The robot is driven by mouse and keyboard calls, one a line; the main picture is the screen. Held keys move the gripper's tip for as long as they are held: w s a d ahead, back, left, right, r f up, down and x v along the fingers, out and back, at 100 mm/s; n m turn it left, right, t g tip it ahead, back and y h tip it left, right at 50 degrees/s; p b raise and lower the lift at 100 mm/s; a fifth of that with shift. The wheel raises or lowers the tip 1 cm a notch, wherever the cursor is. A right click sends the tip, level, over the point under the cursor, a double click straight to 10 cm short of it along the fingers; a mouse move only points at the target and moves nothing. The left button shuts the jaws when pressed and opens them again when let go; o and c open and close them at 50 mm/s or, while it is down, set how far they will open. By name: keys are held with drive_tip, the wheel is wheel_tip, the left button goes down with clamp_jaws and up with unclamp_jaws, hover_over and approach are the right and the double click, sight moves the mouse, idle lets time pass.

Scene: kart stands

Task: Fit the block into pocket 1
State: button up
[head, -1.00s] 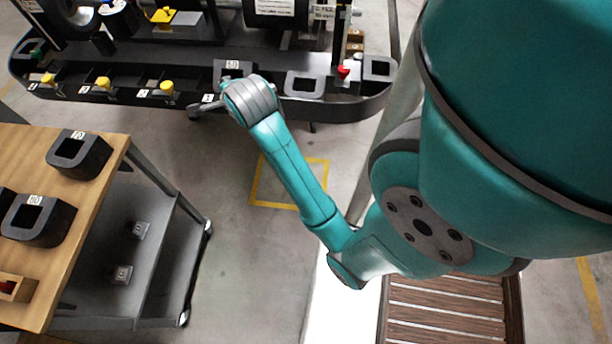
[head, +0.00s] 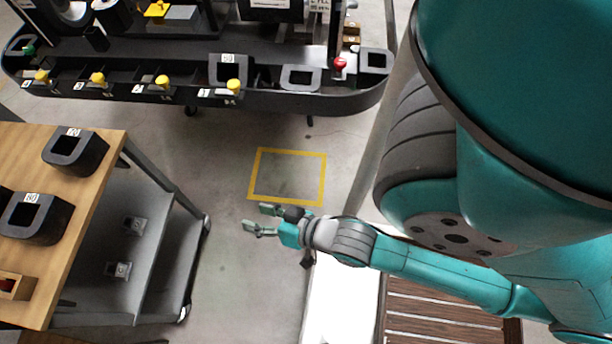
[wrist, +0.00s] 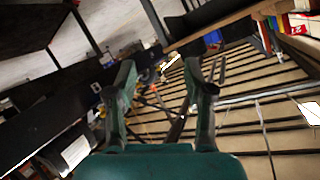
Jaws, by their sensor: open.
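My gripper (head: 256,219) is open and empty over the floor, beside the yellow floor square. Its two fingers (wrist: 160,105) stand apart in the wrist view with nothing between them. Black blocks with square openings sit on the wooden table: one at the back (head: 92,158) and one nearer (head: 50,230). Similar black pieces sit on the dark stand: a labelled one (head: 230,83), a low one (head: 300,88) and one at the right end (head: 375,71). The stand's front rail (head: 120,92) has several compartments with small white labels and yellow knobs. I cannot read which is pocket 1.
The wooden table (head: 100,195) stands at left above a grey shelf cart. A wooden holder with a red part (head: 10,287) lies on it. A red knob (head: 340,65) is on the stand. The floor between table and stand is clear around the yellow square (head: 285,153).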

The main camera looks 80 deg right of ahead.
drive_tip(key=s+a+r+n+t+y, duration=0.1)
drive_tip(key=s+a+r+n+y, duration=0.1)
drive_tip(key=s+a+r+n, duration=0.2)
drive_tip(key=s+r+n, duration=0.1)
drive_tip(key=s+n, duration=0.2)
drive_tip(key=s, duration=0.4)
drive_tip(key=shift+s+a+n+y, duration=0.15)
drive_tip(key=shift+a+n+y, duration=0.1)
drive_tip(key=shift+n+y, duration=0.05)
